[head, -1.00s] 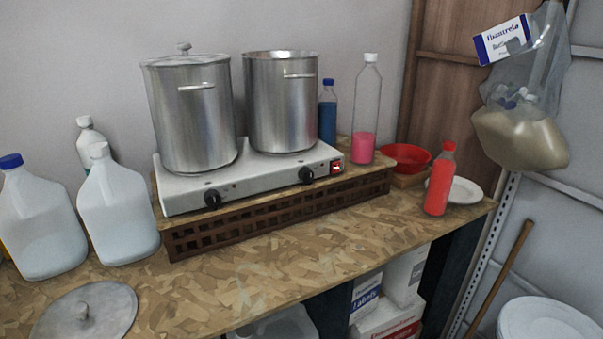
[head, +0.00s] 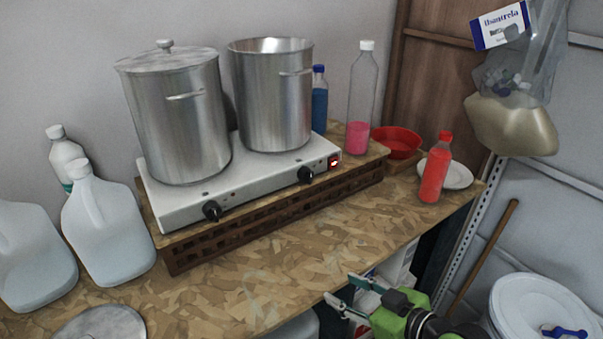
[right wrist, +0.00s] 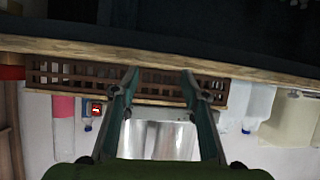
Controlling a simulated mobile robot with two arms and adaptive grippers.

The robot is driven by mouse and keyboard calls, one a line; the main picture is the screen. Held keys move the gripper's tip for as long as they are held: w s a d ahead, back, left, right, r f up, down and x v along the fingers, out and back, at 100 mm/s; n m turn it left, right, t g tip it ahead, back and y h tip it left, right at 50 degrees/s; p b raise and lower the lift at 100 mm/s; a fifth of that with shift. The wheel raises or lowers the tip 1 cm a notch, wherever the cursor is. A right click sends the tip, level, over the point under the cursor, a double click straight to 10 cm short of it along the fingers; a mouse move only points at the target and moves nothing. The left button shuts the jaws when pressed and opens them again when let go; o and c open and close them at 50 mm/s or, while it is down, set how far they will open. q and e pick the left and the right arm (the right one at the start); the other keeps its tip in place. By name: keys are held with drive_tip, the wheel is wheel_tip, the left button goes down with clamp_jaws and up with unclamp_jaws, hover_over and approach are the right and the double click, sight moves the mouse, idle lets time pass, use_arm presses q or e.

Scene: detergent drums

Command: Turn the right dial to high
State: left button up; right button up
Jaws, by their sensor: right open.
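The white two-burner hot plate (head: 245,180) stands on a brown slatted crate (head: 270,218) on the workbench. Its right dial (head: 306,175) is black and sits on the front face, left of a lit red switch (head: 334,162). The left dial (head: 212,210) is further left on the same face. My right gripper (head: 340,289) is open and empty at the front edge of the bench, below and apart from the dials. In the right wrist view its two fingers (right wrist: 158,80) are spread, with the crate and a pot beyond; the dials cannot be made out there. My left gripper is not in view.
A lidded pot (head: 175,115) and an open pot (head: 272,95) stand on the burners. White jugs (head: 108,225) are at left, with a pot lid (head: 100,325) in front. A red bottle (head: 435,170) stands at right. The bench in front of the crate is mostly clear.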

drive_tip(key=shift+n+t+y, duration=0.4)
drive_tip(key=shift+t+y, duration=0.4)
drive_tip(key=w+r, duration=0.5)
drive_tip(key=shift+a, duration=0.2)
drive_tip(key=w+d+r+t+y, duration=0.25)
drive_tip(key=w+r, duration=0.25)
drive_tip(key=r, duration=0.3)
drive_tip(key=p, duration=0.4)
approach(311, 178)
drive_tip(key=shift+h, duration=0.45)
drive_tip(key=x, duration=0.7)
drive_tip(key=shift+s+a+r, duration=0.15)
drive_tip(key=shift+r, duration=0.15)
drive_tip(key=shift+x, duration=0.95)
drive_tip(key=shift+f, duration=0.1)
drive_tip(key=shift+c, duration=0.3)
drive_tip(key=c, duration=1)
